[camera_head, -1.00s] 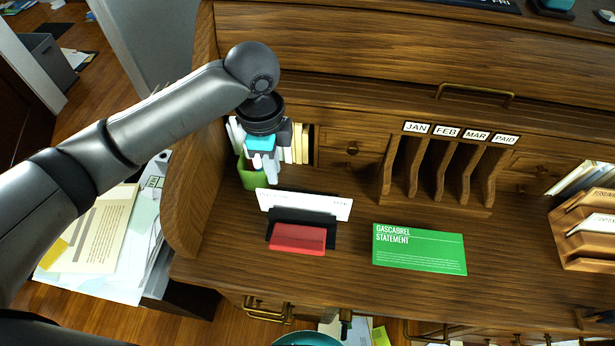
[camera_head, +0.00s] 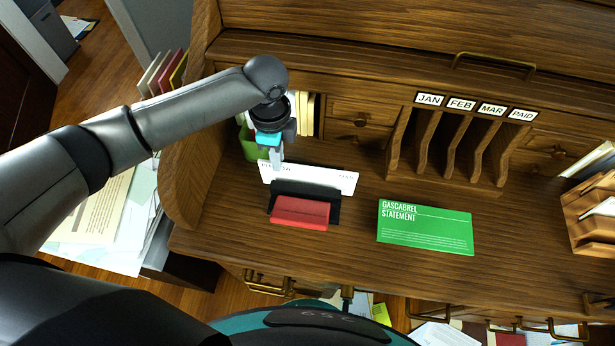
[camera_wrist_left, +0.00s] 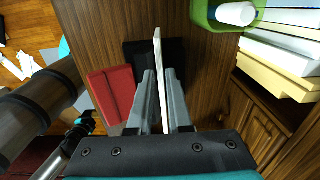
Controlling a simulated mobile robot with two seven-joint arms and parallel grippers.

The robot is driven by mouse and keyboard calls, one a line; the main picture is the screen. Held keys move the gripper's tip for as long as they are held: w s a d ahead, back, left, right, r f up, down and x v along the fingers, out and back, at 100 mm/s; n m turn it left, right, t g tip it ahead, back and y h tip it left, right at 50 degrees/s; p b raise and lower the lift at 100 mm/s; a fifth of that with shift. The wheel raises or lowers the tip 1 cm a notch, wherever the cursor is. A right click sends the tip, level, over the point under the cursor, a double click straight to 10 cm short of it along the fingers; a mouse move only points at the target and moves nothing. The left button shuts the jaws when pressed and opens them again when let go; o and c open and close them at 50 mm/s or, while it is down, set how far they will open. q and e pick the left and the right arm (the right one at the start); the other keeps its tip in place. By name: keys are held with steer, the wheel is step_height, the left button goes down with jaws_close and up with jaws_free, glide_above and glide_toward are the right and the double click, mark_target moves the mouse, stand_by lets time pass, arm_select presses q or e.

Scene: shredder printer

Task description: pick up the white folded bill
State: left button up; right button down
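The white folded bill (camera_head: 335,182) stands upright in a black holder (camera_head: 318,200) with a red front (camera_head: 300,213) on the desk. My left gripper (camera_head: 277,163) is at the bill's upper left end. In the left wrist view the bill (camera_wrist_left: 158,50) shows edge-on between the two fingertips of my left gripper (camera_wrist_left: 159,72). A finger is on each side of it, with a gap visible on the right side. The fingers look open around the bill, not closed on it. My right gripper is not in view.
A green statement card (camera_head: 425,227) lies to the right of the holder. A green cup (camera_head: 254,145) and upright books (camera_head: 307,115) stand behind my left gripper. A wooden slot rack (camera_head: 450,150) is at the back. The desk front is mostly clear.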

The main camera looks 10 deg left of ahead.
mark_target(307, 178)
arm_select(q)
step_height(307, 178, down, 4)
steer(key=shift+f+b, duration=0.1)
steer(key=shift+b, duration=0.35)
jaws_close()
